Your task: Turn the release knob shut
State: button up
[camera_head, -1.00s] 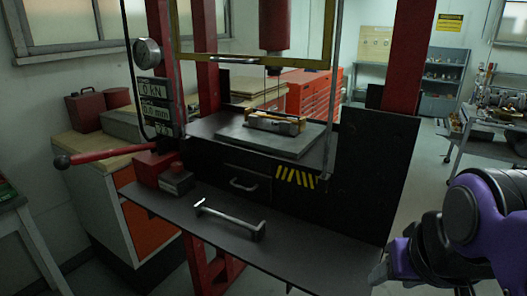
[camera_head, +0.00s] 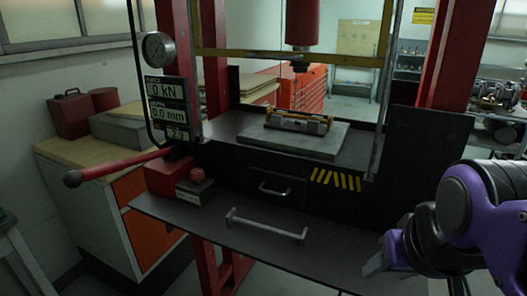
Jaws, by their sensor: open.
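The likely release knob is a small red cap (camera_head: 197,174) on a dark block at the front left of the red press. It stands beside the red pump body (camera_head: 168,176), from which a long red lever (camera_head: 115,168) with a round end reaches left. I cannot tell the knob's turn position. My gripper (camera_head: 374,265), on the purple arm at the lower right, is open, with only part of its fingers visible. It is well right of the knob and apart from it, and I see nothing in it.
A grey bar handle (camera_head: 265,230) lies on the dark front shelf (camera_head: 310,258). The press bed (camera_head: 290,140) carries a yellow-edged piece (camera_head: 298,121). A gauge (camera_head: 158,48) and displays reading 0 kN and 0.0 mm hang at left. A bench with orange doors (camera_head: 150,238) stands left.

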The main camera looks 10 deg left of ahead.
aim_at(197, 175)
jog(key=j+z, duration=0.1)
jog(key=j, duration=2.3)
